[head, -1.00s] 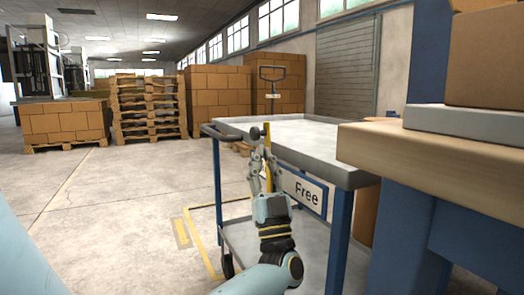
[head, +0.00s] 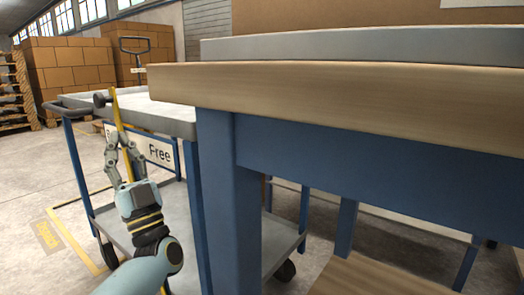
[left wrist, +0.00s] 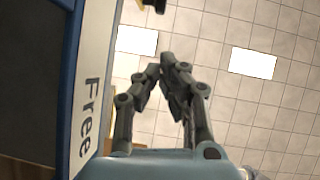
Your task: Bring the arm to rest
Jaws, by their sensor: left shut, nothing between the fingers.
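My left gripper (head: 113,133) shows at the left of the head view, with its fingers pointing up. It is in front of the blue-framed cart (head: 168,118) and its "Free" sign (head: 160,152). In the left wrist view the gripper (left wrist: 164,66) has its fingertips together, with nothing held between them. The sign (left wrist: 88,115) stands along the left of that view. My right gripper is not in view.
A workbench with a wooden top (head: 340,90) and blue legs fills the right of the head view, close by. A yellow upright bar (head: 116,105) stands by the cart's edge. Stacked cartons (head: 68,68) stand behind. Open floor (head: 30,175) lies at the left.

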